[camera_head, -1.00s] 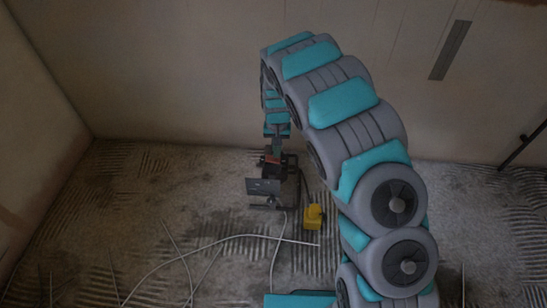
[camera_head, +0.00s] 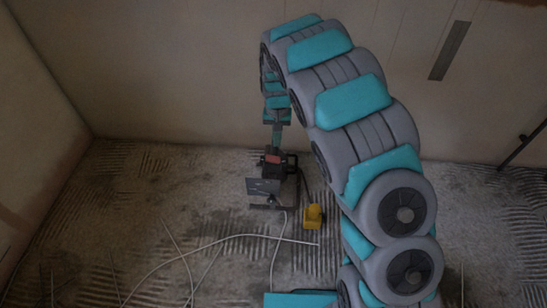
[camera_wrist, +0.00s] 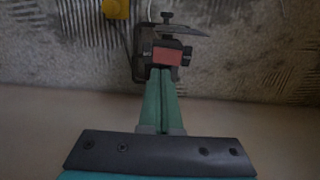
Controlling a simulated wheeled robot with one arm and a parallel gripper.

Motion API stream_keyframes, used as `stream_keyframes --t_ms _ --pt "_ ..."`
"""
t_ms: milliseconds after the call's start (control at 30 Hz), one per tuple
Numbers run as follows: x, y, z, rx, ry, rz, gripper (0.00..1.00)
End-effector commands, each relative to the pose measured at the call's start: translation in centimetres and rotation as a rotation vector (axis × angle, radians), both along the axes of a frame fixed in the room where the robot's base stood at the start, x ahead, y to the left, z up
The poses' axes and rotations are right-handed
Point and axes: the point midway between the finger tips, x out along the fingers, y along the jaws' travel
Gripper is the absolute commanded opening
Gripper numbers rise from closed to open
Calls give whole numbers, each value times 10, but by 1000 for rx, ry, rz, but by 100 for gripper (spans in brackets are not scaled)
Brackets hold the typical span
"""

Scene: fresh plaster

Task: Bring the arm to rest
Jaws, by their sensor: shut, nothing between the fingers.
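My arm arches up from the lower right of the head view and hangs down at its far end. My gripper (camera_head: 277,142) points downward above a dark machine with a red top (camera_head: 271,165), which stands on the floor near the back wall. In the wrist view my gripper's green fingers (camera_wrist: 160,75) lie together with nothing between them. Their tips overlap the picture of the machine's red part (camera_wrist: 168,56); I cannot tell whether they touch it.
A yellow object (camera_head: 313,216) lies on the floor right of the machine. White cables (camera_head: 236,236) run across the streaked floor in front. A dark strip (camera_head: 450,50) is on the back wall and a dark bar (camera_head: 524,146) leans at the right. Floor at the left is mostly clear.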

Motion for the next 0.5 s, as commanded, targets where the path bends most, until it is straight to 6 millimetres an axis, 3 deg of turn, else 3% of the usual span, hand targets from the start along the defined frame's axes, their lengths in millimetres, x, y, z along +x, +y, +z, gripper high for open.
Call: stream_keyframes --t_ms 333,500 --pt "0 -1 2 -1 -1 -1 0" --pt "-12 -22 25 -14 -1 -16 0"
